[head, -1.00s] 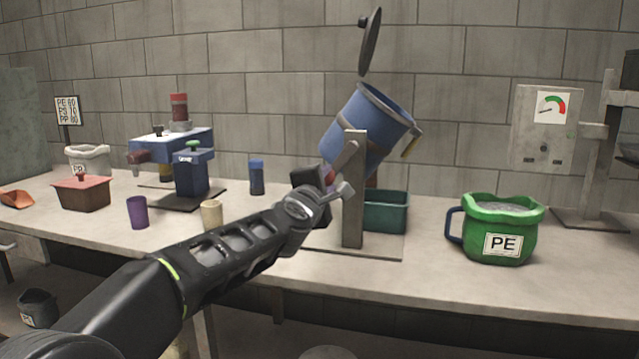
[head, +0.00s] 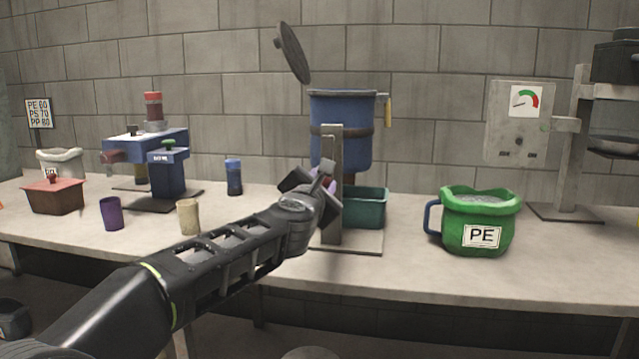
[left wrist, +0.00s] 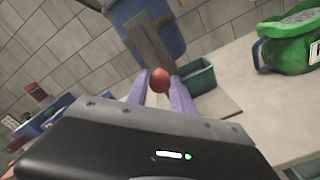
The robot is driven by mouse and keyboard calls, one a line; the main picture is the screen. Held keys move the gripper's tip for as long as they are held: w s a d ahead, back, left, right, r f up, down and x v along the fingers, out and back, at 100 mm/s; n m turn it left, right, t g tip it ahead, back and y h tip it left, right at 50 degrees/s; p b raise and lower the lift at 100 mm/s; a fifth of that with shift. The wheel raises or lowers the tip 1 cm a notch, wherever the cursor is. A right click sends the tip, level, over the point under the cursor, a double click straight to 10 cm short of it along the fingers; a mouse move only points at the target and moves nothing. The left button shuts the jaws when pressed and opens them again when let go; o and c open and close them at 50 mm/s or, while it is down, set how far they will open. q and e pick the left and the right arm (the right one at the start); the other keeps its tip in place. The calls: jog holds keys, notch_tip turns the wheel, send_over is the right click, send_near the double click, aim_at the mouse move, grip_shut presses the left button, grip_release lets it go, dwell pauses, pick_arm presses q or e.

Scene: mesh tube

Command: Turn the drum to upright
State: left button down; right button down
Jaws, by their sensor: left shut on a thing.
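The blue drum (head: 350,108) stands upright on its grey stand (head: 331,215), with its lid (head: 292,53) swung open at its upper left. In the left wrist view the drum (left wrist: 160,18) shows at the top. My left gripper (head: 325,184) is in front of the stand, below the drum. In the left wrist view its purple fingers (left wrist: 160,88) are shut on a red knob (left wrist: 159,80) in front of the stand's post. The knob's link to the drum is hidden. My right gripper is in neither view.
A teal bin (head: 366,208) sits under the drum. A green PE container (head: 481,222) stands to the right, beside a gauge box (head: 518,120). A cream cup (head: 188,217), a purple cup (head: 111,213) and a blue press (head: 167,170) stand to the left.

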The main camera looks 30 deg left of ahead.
pick_arm(q)
jog(key=shift+f, duration=0.1)
jog(key=c, duration=1.1)
grip_release()
jog(key=v, duration=0.7)
jog(key=shift+s+d, duration=0.15)
jog(key=shift+s, duration=0.2)
